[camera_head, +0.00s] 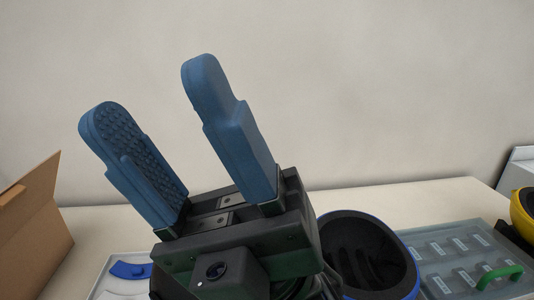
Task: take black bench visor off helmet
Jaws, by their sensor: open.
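My gripper (153,98) fills the middle of the head view, raised in front of the wall. Its two blue fingers point up and stand wide apart, with nothing between them. A helmet-like shell (366,252) with a blue rim and dark padded inside lies on the table just right of my gripper, its opening showing; my gripper's body covers its left part. A yellow rounded thing with a dark part (525,204) is cut off at the right edge; I cannot tell if it is a helmet. I cannot make out the black bench visor for certain.
An open cardboard box (38,235) stands at the left. A pale tray (110,272) with a blue curved piece (130,270) lies beside it. A clear-lidded case (450,235) with a green handle (498,275) is at the right. The table's back strip (430,198) is clear.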

